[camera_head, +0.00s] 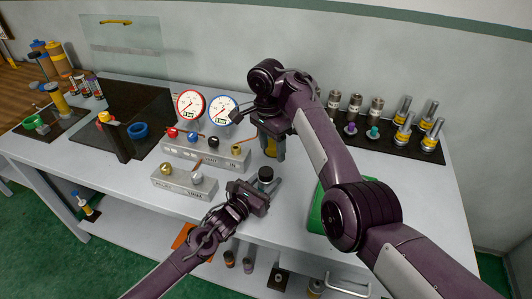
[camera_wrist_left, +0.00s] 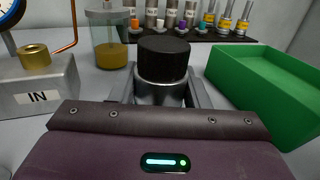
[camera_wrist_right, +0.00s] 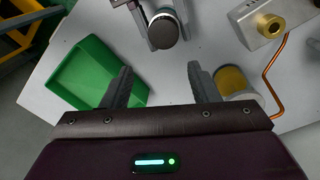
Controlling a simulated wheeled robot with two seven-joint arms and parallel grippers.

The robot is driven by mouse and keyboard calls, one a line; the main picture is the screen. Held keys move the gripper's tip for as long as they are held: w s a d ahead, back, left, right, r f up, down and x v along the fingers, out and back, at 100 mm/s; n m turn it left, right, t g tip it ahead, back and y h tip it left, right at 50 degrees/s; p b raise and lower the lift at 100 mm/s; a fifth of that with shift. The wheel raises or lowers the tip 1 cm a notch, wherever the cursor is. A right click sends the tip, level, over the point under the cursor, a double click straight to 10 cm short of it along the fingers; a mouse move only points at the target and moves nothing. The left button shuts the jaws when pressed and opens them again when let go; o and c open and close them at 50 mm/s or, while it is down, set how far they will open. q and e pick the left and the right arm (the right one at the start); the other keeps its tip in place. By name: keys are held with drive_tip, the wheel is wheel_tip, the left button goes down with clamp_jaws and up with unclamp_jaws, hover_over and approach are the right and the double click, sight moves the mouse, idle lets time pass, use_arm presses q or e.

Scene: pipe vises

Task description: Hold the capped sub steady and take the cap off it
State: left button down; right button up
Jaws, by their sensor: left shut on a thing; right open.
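The capped sub is a short metal cylinder (camera_wrist_left: 160,91) with a black knurled cap (camera_wrist_left: 163,58) on top. It stands upright between the fingers of my left gripper (camera_head: 264,187), which is shut on its metal body. The cap also shows in the head view (camera_head: 265,173) and at the top of the right wrist view (camera_wrist_right: 162,29). My right gripper (camera_wrist_right: 158,78) is open and empty, apart from the cap. In the head view it hangs behind the sub, beside a jar of yellow liquid (camera_head: 270,148).
A green bin (camera_wrist_right: 82,73) lies right of the sub in the head view, partly behind my right arm. The grey IN block (camera_wrist_left: 35,88) with a brass fitting and copper pipe stands left of the jar. Two gauges (camera_head: 190,104) and a mat of metal cylinders (camera_head: 376,105) are behind.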

sight(266, 171)
drive_tip(key=m, duration=1.1)
drive_tip(key=shift+s+a+r+m, duration=0.1)
drive_tip(key=shift+s+a+m, duration=0.1)
drive_tip(key=shift+m, duration=0.2)
drive_tip(key=m, duration=0.2)
drive_tip(key=a+m, duration=0.1)
drive_tip(key=shift+s+r+y, duration=0.1)
drive_tip(key=shift+s+y, duration=0.2)
drive_tip(key=shift+s+m, duration=0.1)
drive_tip(key=shift+m, duration=0.3)
drive_tip(key=shift+a+f, duration=0.1)
drive_tip(key=shift+f, duration=3.95)
